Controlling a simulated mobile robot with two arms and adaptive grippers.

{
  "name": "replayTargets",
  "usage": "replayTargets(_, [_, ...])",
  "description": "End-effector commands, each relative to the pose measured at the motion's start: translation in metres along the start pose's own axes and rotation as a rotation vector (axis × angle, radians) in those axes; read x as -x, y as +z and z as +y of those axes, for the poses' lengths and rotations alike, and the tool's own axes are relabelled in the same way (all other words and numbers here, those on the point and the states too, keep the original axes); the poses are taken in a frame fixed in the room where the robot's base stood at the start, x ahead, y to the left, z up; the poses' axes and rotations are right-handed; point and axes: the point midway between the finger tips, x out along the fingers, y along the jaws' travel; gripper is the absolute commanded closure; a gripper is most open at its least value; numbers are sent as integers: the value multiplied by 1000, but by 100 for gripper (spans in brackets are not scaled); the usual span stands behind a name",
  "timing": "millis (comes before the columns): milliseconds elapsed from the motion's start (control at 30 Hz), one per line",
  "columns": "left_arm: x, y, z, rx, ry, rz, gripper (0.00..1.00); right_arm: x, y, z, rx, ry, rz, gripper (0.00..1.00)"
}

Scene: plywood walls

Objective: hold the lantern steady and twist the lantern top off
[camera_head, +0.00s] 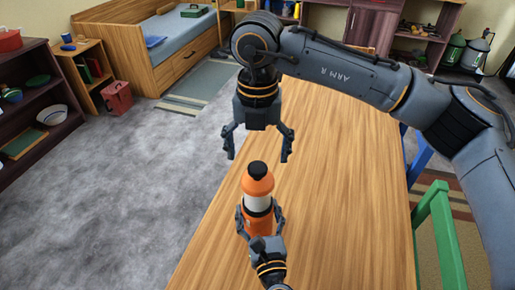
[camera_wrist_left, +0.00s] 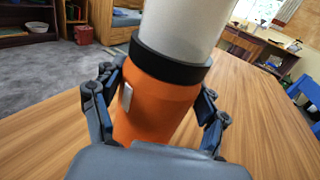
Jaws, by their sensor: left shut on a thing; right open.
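The lantern (camera_head: 257,202) stands upright near the left edge of the wooden table, with an orange base, a pale middle and an orange top (camera_head: 257,180) with a black knob. My left gripper (camera_head: 259,216) is shut on the orange base, with a finger on each side. The left wrist view shows the orange base (camera_wrist_left: 158,105) between the fingers, a black ring and the pale middle above; the top is out of that frame. My right gripper (camera_head: 257,150) is open and empty, pointing down above the lantern top, its fingertips apart from it.
The wooden table (camera_head: 340,190) is otherwise clear to the right of the lantern. A green chair (camera_head: 440,235) and a blue chair (camera_head: 418,158) stand at its right side. Shelves, a bed (camera_head: 170,45) and a red box (camera_head: 117,98) are farther off at the left.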

Motion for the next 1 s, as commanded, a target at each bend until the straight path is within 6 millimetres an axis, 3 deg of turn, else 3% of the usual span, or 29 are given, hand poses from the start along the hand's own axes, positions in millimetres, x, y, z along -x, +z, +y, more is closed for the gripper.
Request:
replayTargets(600, [0, 0, 0, 0, -1, 0, 80, -100, -1, 0, 3, 0, 3, 14])
replayTargets(800, [0, 0, 0, 0, -1, 0, 80, -115, -1, 0, 2, -1, 2, 14])
replayTargets(1000, [0, 0, 0, 0, -1, 0, 80, -117, 0, 0, 2, 0, 1, 14])
